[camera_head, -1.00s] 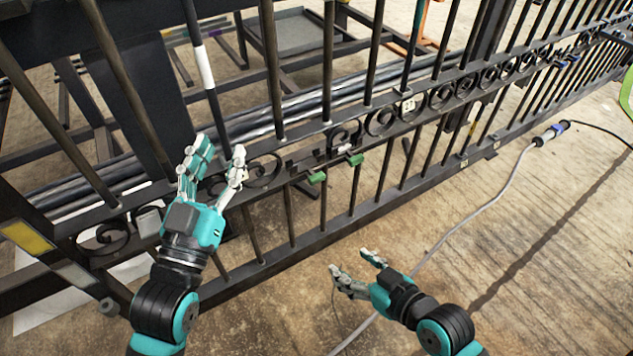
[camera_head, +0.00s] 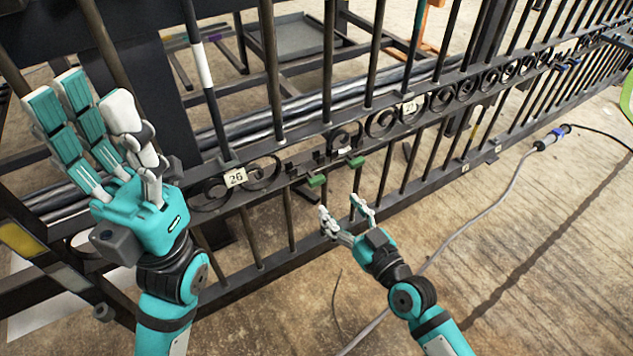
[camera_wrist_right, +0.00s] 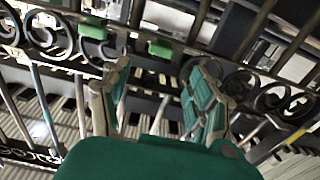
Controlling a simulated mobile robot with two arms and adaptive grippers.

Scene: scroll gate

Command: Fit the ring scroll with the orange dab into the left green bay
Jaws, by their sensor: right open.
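The gate's scroll band carries two green pieces, the left one (camera_head: 317,181) and the right one (camera_head: 356,162). In the right wrist view a green piece (camera_wrist_right: 92,30) at left and another green piece (camera_wrist_right: 160,49) show beyond my fingers. I cannot make out an orange dab on any ring scroll. My right gripper (camera_head: 341,207) is open and empty, just below and in front of the green pieces. Its two finger sides (camera_wrist_right: 158,95) stand apart in the wrist view. My left gripper (camera_head: 92,100) is open at the gate's left end, with nothing visible in it.
The black gate (camera_head: 440,105) runs from lower left to upper right, with upright bars. A tag reading 26 (camera_head: 235,178) and another tag (camera_head: 409,107) sit on the band. A grey cable (camera_head: 490,200) lies on the floor at right. The floor in front is mostly clear.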

